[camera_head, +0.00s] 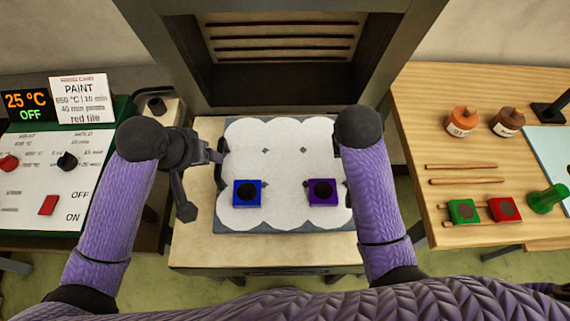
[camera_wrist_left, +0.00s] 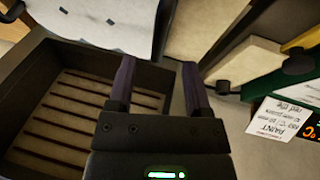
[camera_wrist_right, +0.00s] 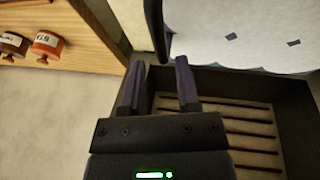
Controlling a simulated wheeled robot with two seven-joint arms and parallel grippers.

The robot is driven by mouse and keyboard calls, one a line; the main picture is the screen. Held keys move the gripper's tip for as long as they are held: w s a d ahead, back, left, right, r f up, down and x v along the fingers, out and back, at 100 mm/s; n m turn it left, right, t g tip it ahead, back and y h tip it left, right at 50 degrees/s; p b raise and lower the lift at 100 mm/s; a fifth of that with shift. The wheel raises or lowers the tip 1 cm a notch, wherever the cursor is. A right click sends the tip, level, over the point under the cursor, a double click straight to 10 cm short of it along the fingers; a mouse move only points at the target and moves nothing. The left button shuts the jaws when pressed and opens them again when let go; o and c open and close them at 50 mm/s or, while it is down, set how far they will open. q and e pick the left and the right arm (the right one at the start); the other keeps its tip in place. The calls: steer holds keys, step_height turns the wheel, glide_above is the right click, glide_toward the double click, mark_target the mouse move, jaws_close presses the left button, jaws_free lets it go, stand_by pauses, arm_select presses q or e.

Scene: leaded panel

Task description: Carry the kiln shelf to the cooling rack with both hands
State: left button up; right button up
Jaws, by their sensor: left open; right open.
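The kiln shelf (camera_head: 285,165) is a blue-grey board with a white scalloped top. It lies flat on a pale stand (camera_head: 270,252) in front of the kiln (camera_head: 285,85). My left gripper (camera_wrist_left: 157,78) is open and empty at the shelf's left edge. My right gripper (camera_wrist_right: 160,75) is open and empty near its right edge; the arm hides it in the head view. Both wrist views show the shelf's edge beyond the fingers. I cannot make out a cooling rack.
A control panel (camera_head: 35,190) with knobs and a sign (camera_head: 80,100) is at left. A wooden table (camera_head: 440,100) at right holds two jars, sticks, a green tile (camera_head: 463,211), a red tile (camera_head: 503,209) and a green object (camera_head: 547,199). The kiln's chamber is open and looks empty.

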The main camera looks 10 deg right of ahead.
arm_select(q)
steer(key=x, duration=0.7)
steer(key=shift+w+d+f, duration=0.1)
steer(key=shift+w+f, duration=0.05)
steer(key=shift+f, duration=0.1)
arm_select(e)
steer(key=x, duration=0.7)
steer(key=shift+w+d+f, duration=0.1)
steer(key=shift+d+f, duration=0.05)
steer(key=shift+f, duration=0.15)
arm_select(q)
steer(key=c, duration=0.6)
arm_select(e)
jaws_close()
arm_select(q)
jaws_close()
steer(key=shift+w+r, duration=0.1)
arm_select(e)
steer(key=shift+w+r, duration=0.1)
